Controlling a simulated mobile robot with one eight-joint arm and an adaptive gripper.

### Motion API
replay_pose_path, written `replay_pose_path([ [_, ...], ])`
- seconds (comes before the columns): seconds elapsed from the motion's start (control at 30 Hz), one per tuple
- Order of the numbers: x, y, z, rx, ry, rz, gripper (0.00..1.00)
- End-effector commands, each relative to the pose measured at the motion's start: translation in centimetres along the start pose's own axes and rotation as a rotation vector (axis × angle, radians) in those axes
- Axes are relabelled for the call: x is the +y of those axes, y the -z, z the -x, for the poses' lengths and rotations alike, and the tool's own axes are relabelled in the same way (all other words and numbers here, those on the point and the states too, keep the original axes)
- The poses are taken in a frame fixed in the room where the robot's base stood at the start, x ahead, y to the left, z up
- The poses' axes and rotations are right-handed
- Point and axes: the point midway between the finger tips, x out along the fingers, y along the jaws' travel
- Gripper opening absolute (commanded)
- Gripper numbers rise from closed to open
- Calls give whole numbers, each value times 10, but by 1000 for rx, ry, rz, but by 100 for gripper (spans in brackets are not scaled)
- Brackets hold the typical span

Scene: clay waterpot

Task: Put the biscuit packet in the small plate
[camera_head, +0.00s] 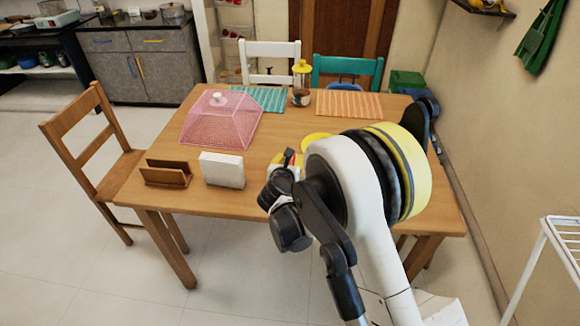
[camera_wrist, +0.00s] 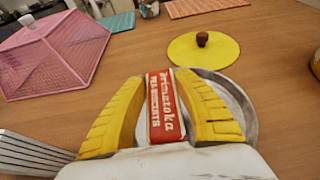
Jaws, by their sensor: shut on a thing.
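My gripper (camera_wrist: 161,78) is shut on the biscuit packet (camera_wrist: 166,112), a red and white packet with printed lettering, held between the two yellow fingers. In the head view my gripper (camera_head: 287,162) is over the table's near right part, mostly hidden by my arm. A round grey metal plate (camera_wrist: 247,108) shows behind and under the fingers and packet in the wrist view. Its rim curves out past the right finger. The packet overlaps the plate in this view; I cannot tell whether it touches it. The plate is hidden in the head view.
A yellow lid (camera_wrist: 203,48) with a brown knob lies just beyond the plate. A pink mesh cover (camera_head: 222,120), a white napkin block (camera_head: 222,170) and a wooden holder (camera_head: 166,174) stand left. A yellow-topped jar (camera_head: 301,84) and placemats (camera_head: 347,105) are at the back.

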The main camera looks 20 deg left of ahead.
Motion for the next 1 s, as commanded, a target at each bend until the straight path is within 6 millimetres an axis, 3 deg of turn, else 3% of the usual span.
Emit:
replay_pose_path([
  [0.07,0,12,-5,0,0,0,4],
  [0.4,0,13,-5,0,0,0,4],
  [0.43,0,14,-6,0,0,0,40],
  [0.5,0,13,-5,0,0,0,57],
  [0.83,0,11,-4,0,0,0,57],
  [1.0,1,7,20,0,-3,1,57],
])
